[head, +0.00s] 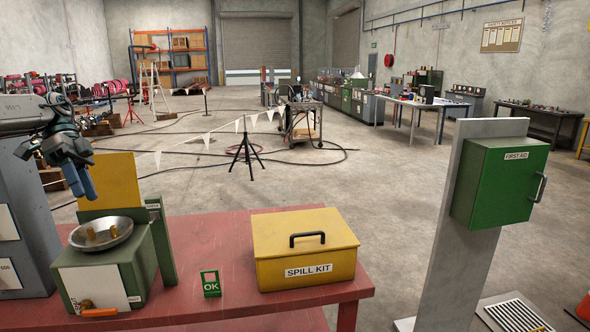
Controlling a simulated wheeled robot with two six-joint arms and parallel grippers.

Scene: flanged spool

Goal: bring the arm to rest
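My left gripper (81,181) hangs at the left in the head view, its blue fingers pointing down. It is above and left of a green scale (140,262) and apart from it. The fingers overlap in this view, so I cannot tell whether they are open or shut. No held thing shows at their tips. A round metal pan (101,247) sits on the scale, with two small brass-coloured pieces (91,235) in it. I cannot make out their exact shape. My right gripper is not in view.
A red table (225,236) carries the scale, a yellow spill kit box (300,265) and a small green card (210,283). A yellow panel (112,182) stands behind the scale. A green first aid cabinet (497,183) hangs on a grey post at the right.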

